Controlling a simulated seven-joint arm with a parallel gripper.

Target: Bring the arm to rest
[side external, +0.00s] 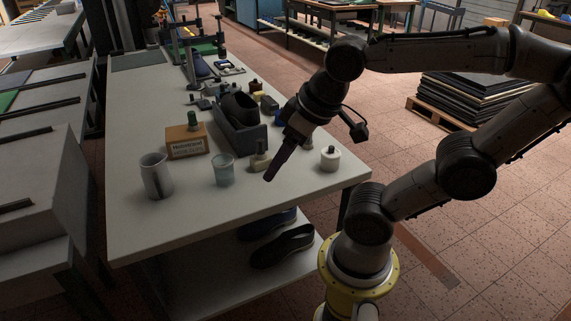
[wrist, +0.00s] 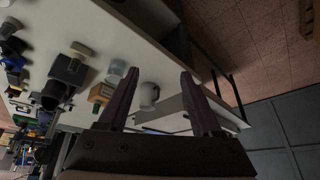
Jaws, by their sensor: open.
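My gripper (side external: 269,177) hangs in the air above the front right part of the white table (side external: 230,209), pointing down and to the left. In the wrist view my gripper (wrist: 157,75) shows two dark fingers spread apart with nothing held between them. The grey cup (wrist: 148,95) shows in the gap between the fingers, but it lies well beyond them. My arm reaches over from the right, bent at the elbow, and touches nothing that I can see.
On the table stand a grey cup (side external: 155,175), a clear beaker (side external: 223,170), a wooden box (side external: 187,141), a grey bin holding a dark shoe last (side external: 241,139) and a white jar (side external: 330,158). Dark shoes (side external: 283,246) lie on the shelf below. The table's front strip is clear.

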